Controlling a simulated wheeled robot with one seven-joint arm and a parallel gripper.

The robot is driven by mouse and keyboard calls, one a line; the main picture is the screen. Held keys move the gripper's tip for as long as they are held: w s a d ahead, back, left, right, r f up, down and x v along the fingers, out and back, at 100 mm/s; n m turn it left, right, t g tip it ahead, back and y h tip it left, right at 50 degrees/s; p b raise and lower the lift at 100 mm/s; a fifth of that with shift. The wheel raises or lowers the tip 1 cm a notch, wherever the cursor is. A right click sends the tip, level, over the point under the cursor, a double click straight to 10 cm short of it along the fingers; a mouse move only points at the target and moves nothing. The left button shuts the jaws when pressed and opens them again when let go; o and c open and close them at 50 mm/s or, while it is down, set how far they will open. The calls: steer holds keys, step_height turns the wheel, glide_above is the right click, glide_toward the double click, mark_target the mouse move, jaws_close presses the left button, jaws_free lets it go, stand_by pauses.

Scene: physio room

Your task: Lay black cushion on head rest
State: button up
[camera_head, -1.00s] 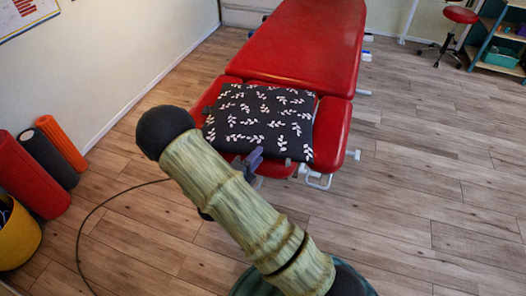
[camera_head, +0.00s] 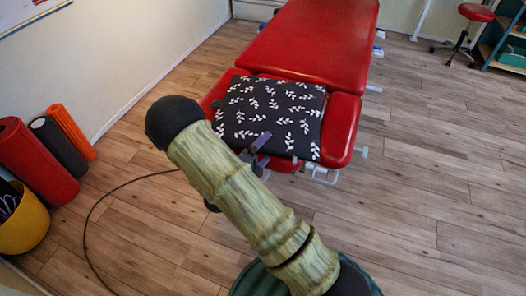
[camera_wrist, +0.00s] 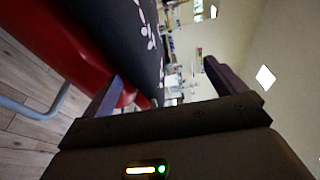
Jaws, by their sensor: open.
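The black cushion (camera_head: 268,113) with white leaf sprigs lies flat across the red head rest (camera_head: 340,132) at the near end of the treatment table. The right part of the head rest and a strip at its left stay bare. My gripper (camera_head: 258,150) is at the cushion's near edge, with its jaws open. In the wrist view the cushion (camera_wrist: 115,30) is at the upper left, above the red padding (camera_wrist: 55,35), and my open fingers (camera_wrist: 160,85) stand apart near it. I cannot tell whether a finger touches the cushion.
The long red table (camera_head: 315,45) extends away behind the head rest. Rolled mats (camera_head: 38,160) and a yellow bucket (camera_head: 24,222) stand at the left wall. A dark cable (camera_head: 100,205) lies on the floor. A red stool (camera_head: 474,14) is far right. The floor on the right is clear.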

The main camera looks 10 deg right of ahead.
steer(key=shift+f, duration=0.1)
steer(key=v, duration=1.7)
steer(key=shift+a+b, duration=0.15)
steer(key=shift+b, duration=0.2)
